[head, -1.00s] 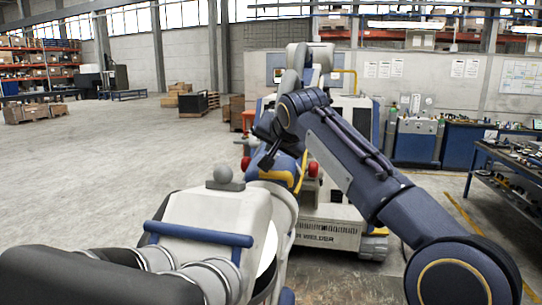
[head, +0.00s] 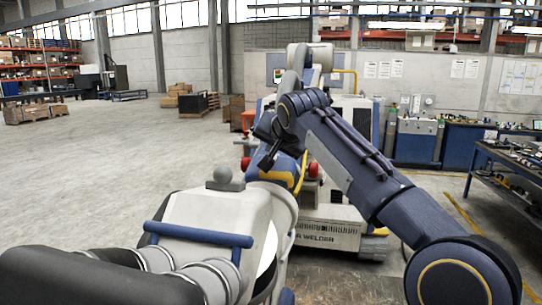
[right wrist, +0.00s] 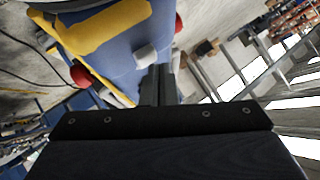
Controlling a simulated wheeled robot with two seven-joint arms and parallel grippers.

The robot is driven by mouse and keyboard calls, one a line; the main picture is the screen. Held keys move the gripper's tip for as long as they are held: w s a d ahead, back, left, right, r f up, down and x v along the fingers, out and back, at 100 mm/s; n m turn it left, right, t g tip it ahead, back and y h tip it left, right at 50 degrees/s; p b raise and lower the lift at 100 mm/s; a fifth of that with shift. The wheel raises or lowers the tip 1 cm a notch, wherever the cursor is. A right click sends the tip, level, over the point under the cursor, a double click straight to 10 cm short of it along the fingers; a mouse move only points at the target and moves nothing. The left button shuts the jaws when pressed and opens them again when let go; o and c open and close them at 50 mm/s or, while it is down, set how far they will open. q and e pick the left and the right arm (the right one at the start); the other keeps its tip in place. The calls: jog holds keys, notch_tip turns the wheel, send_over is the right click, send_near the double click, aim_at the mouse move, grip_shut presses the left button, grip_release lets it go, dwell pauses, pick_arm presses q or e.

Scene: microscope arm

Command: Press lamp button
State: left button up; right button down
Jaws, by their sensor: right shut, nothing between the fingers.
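A white microscope head (head: 215,210) with a blue bar handle, a grey knob on top and dark tubes fills the lower left of the head view. Behind it rises a blue arm section with yellow trim (head: 280,176). My right gripper (head: 268,160) is beside this blue section, shut and empty. In the right wrist view its fingers (right wrist: 158,72) point at the blue surface (right wrist: 110,45), next to a small light-grey block (right wrist: 145,56). I cannot tell whether this block is the lamp button, or whether the fingertips touch it. My left gripper is not in view.
Red knobs (head: 313,169) stick out beside the blue section, and one also shows in the right wrist view (right wrist: 82,75). A white machine (head: 330,225) stands close behind. A workbench (head: 510,165) with tools is at the right.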

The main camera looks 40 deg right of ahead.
jog(key=shift+f, duration=0.1)
dwell(0.5)
jog(key=shift+f+b, duration=0.3)
jog(key=shift+f, duration=0.05)
jog(key=shift+r+p, duration=0.4)
jog(key=shift+p, duration=0.05)
jog(key=r, duration=0.1)
jog(key=p, duration=0.1)
jog(key=r+p, duration=0.1)
jog(key=shift+s+a+r, duration=0.15)
jog(key=shift+a+r, duration=0.1)
jog(key=shift+r, duration=0.05)
jog(key=shift+a+r, duration=0.1)
jog(key=shift+r, duration=0.1)
jog(key=shift+s+a+r, duration=0.15)
jog(key=shift+s+r, duration=0.05)
jog(key=shift+r, duration=0.55)
jog(key=shift+s+a+r, duration=0.1)
jog(key=shift+s+r, duration=0.05)
jog(key=shift+r, duration=0.55)
